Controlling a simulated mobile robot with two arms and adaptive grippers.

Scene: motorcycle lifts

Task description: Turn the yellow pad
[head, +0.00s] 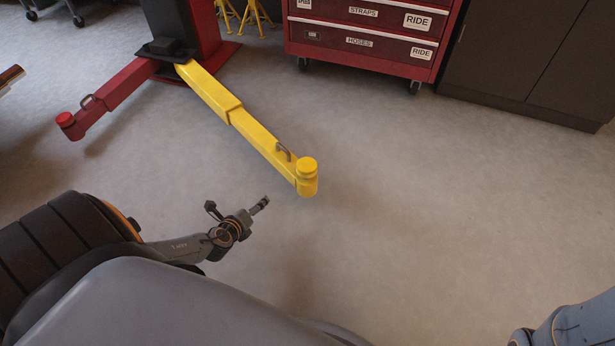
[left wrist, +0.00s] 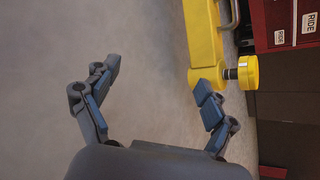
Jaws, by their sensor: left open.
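The yellow pad (head: 307,165) is a round cap on top of the end of the yellow lift arm (head: 222,98), low above the floor. My left gripper (head: 237,206) is to the left of the pad and nearer to me, apart from it. In the left wrist view, my left gripper (left wrist: 156,76) is open with nothing between its fingers. There the pad (left wrist: 247,72) shows sideways, beyond and right of the right-hand finger, which overlaps the end of the yellow arm (left wrist: 201,40). My right gripper is out of view.
A red lift arm (head: 110,95) with a red pad (head: 66,119) extends left from the lift's post base. A red drawer cabinet (head: 365,45) on casters and dark cupboards (head: 520,50) stand behind. The grey floor (head: 430,200) right of the yellow pad is clear.

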